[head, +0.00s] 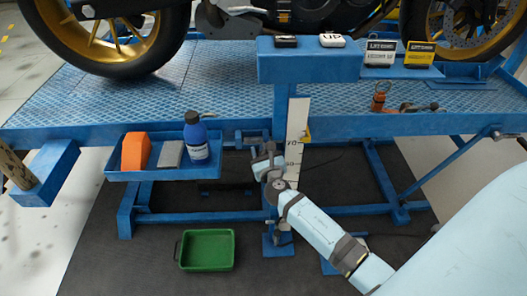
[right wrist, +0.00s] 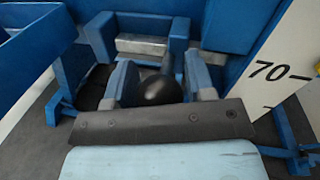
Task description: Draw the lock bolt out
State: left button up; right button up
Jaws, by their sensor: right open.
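In the right wrist view a dark round knob (right wrist: 160,90), which looks like the end of the lock bolt, sits between the two fingers of my right gripper (right wrist: 158,78). The fingers are open, one on each side of the knob; I cannot tell whether either touches it. Beyond it is a blue bracket (right wrist: 180,38) with a grey metal piece (right wrist: 142,45). In the head view my right gripper (head: 262,160) is under the lift platform, just left of the white scale (head: 297,130). The knob is hidden there. My left gripper is not in view.
A blue tray (head: 120,174) with an orange item, a grey block and a blue bottle (head: 195,138) is left of the gripper. A green bin (head: 207,250) stands on the floor mat. A blue ledge (head: 340,66) with buttons and tags overhangs. A motorcycle stands on the platform (head: 230,85).

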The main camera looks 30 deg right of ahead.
jog(key=shift+c, duration=0.5)
grip_shut()
jog(key=w+a, duration=0.1)
jog(key=a, duration=0.2)
jog(key=w+a+p, duration=0.1)
jog(key=shift+w+a, duration=0.25)
jog(key=shift+w, duration=0.1)
jog(key=shift+o, duration=0.5)
grip_release()
jog(key=shift+a, duration=0.15)
jog(key=p+v, duration=0.1)
jog(key=v, duration=1.2)
jog(key=shift+s, duration=0.4)
